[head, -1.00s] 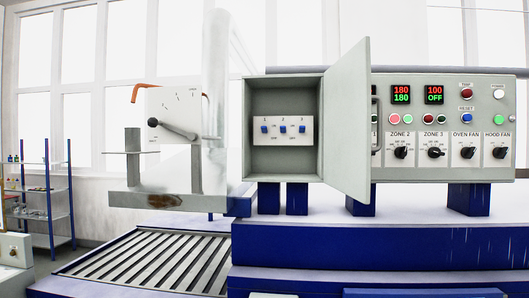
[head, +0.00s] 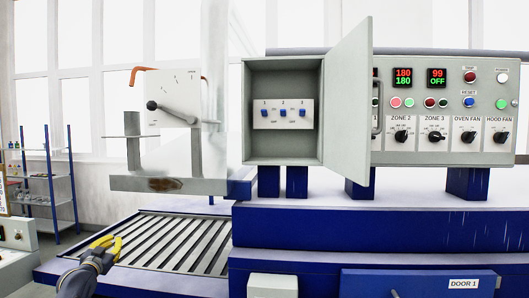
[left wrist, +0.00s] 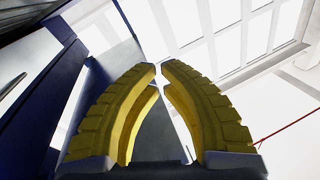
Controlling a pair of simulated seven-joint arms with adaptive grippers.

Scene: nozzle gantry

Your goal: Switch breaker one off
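A small white breaker panel (head: 283,123) sits inside an open grey box in the head view. Breaker one (head: 266,113) is the leftmost. The toggles look alike; whether each is on or off is too small to tell. My left gripper (head: 117,240) has yellow fingers and is low at the left, well below and left of the box. In the left wrist view its curved fingers (left wrist: 158,66) nearly meet at the tips with nothing between. My right gripper is not in view.
The box door (head: 348,95) stands swung open toward me on the right, beside the zone control panel (head: 450,110). A grey lever fixture (head: 170,120) stands left of the box. A slatted conveyor (head: 170,242) lies below it. Space before the breakers is clear.

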